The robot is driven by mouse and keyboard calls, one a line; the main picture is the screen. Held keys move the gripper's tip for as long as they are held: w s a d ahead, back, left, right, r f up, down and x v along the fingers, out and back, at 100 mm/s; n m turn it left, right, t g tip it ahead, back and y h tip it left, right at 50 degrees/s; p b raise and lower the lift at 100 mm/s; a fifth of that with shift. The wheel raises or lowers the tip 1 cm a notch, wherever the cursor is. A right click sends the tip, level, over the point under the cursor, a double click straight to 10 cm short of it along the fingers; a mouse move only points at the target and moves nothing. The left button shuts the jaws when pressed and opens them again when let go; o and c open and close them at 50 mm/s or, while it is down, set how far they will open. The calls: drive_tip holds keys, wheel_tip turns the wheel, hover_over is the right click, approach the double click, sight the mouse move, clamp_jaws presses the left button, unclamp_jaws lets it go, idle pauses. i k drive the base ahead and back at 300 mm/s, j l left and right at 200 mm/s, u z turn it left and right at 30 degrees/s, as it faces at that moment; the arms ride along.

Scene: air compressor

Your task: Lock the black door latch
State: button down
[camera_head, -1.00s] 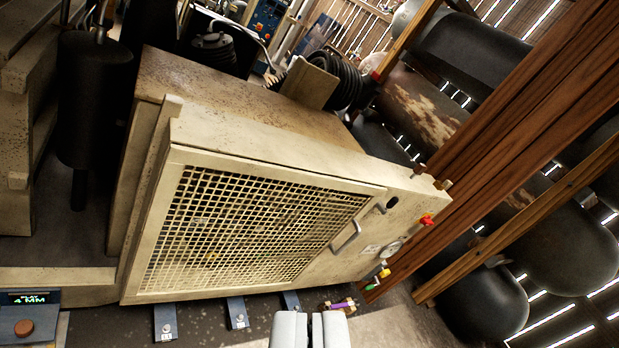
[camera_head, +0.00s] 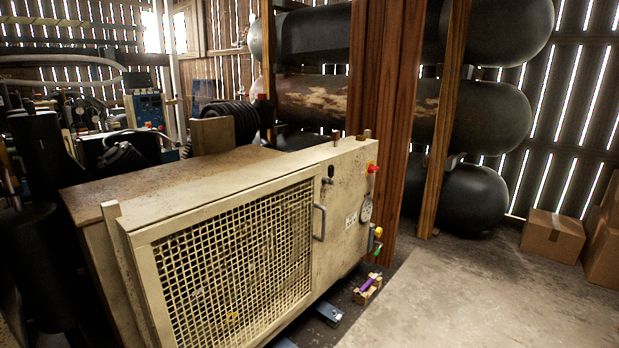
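The beige compressor cabinet (camera_head: 335,160) stands in the middle of the view, with a mesh door (camera_head: 235,265) on its front. A small dark latch (camera_head: 328,181) sits near the door's upper right corner, above the metal door handle (camera_head: 319,222). It is small here, and I cannot tell whether it is locked. The door looks flush with the cabinet front. My gripper is not in view.
Right of the latch are a red knob (camera_head: 372,168), a gauge (camera_head: 366,209) and a yellow valve (camera_head: 378,233). Wooden posts (camera_head: 393,110) stand behind the cabinet's right end. A purple-handled object (camera_head: 368,287) lies on the floor.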

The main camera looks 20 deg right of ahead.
sight(331, 168)
drive_tip(key=i+l, duration=0.2)
drive_tip(key=i, duration=0.3)
drive_tip(key=i+l, duration=0.25)
drive_tip(key=i, duration=0.3)
drive_tip(key=i+l+z, duration=0.1)
drive_tip(key=i, duration=0.4)
drive_tip(key=i+l, duration=0.3)
drive_tip(key=i, duration=0.25)
